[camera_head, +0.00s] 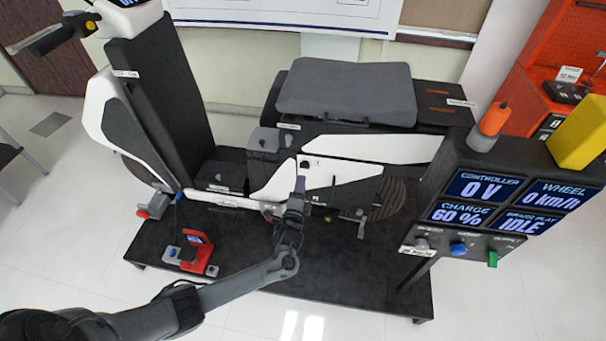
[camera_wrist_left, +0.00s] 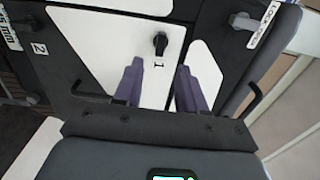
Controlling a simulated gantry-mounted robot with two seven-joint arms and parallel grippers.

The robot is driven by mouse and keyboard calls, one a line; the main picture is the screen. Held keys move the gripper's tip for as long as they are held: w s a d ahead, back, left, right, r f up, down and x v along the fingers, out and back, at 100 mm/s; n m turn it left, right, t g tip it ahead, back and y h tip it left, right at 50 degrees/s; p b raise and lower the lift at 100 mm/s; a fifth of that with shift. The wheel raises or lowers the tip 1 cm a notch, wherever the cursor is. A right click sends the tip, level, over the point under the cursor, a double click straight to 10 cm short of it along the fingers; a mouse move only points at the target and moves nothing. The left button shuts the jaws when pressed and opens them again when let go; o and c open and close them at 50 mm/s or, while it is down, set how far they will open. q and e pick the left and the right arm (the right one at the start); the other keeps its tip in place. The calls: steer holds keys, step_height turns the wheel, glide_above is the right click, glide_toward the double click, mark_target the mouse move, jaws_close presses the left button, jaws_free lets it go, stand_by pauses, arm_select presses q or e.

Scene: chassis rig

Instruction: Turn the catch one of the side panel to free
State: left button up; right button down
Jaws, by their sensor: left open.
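The side panel (camera_head: 350,172) is a white plate on the flank of the scooter-like rig. Catch one (camera_wrist_left: 160,42) is a small black knob with a "1" under it, near the panel's top edge. It also shows in the head view (camera_head: 305,163). My left gripper (camera_head: 299,183) is in front of the panel, just below the catch. In the left wrist view my left gripper (camera_wrist_left: 160,66) has its purple fingers apart with nothing between them; the catch shows beyond the gap. I cannot tell how far the fingertips are from the panel. My right gripper is not in view.
A display console (camera_head: 500,190) stands at the right, reading 0 V and IDLE. A grey seat (camera_head: 345,92) is above the panel. A red stand (camera_head: 198,252) sits on the dark platform (camera_head: 340,270), left of my arm. The platform's front right is mostly clear.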

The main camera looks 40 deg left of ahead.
arm_select(q)
steer(key=v, duration=0.3)
stand_by(0.5)
